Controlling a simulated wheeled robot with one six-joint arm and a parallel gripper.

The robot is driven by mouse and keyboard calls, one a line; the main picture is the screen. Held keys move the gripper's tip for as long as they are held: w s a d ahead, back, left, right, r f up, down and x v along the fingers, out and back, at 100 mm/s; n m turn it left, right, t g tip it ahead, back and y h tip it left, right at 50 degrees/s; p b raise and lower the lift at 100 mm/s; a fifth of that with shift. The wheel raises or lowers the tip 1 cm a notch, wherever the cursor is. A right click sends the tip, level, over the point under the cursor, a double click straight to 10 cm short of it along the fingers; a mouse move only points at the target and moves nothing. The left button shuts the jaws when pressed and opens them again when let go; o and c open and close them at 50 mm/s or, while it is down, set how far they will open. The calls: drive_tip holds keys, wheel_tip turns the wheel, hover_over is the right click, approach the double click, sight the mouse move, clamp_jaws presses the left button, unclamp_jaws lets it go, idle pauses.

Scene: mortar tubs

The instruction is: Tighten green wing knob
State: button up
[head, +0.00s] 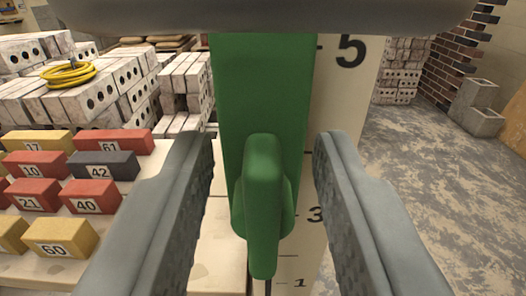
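The green wing knob (263,205) is in the middle of the head view, its long wing standing upright. It sits on the front of a green bracket (262,80) of the same colour. Behind the bracket is a pale upright scale board (340,90) with black numbers such as 5, 3 and 1. My gripper (258,150) is open, with one grey finger to the left and one to the right of the knob. A gap shows between each finger and the knob, so neither appears to touch it.
On the left, a pale table (30,265) carries numbered red, yellow and dark blocks (92,197). Behind are stacks of perforated bricks (100,95) with a coiled yellow hose (68,74). Grey hollow blocks (478,120) stand at right by a brick wall; the floor (440,190) there is clear.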

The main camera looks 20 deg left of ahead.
clamp_jaws()
drive_tip(key=shift+m, duration=0.3)
drive_tip(key=shift+w+d+f+m, duration=0.1)
drive_tip(key=shift+d+m, duration=0.25)
drive_tip(key=shift+m, duration=0.85)
drive_tip(key=m, duration=0.3)
drive_tip(key=shift+w+d+f+m, duration=0.1)
drive_tip(key=shift+d+f+m, duration=0.05)
drive_tip(key=shift+d+m, duration=0.2)
drive_tip(key=m, duration=0.3)
drive_tip(key=f+m, duration=0.1)
drive_tip(key=m, duration=0.3)
drive_tip(key=d+f+m, duration=0.1)
drive_tip(key=m, duration=0.3)
drive_tip(key=shift+w, duration=0.2)
drive_tip(key=shift+f+m, duration=0.1)
drive_tip(key=shift+m, duration=0.15)
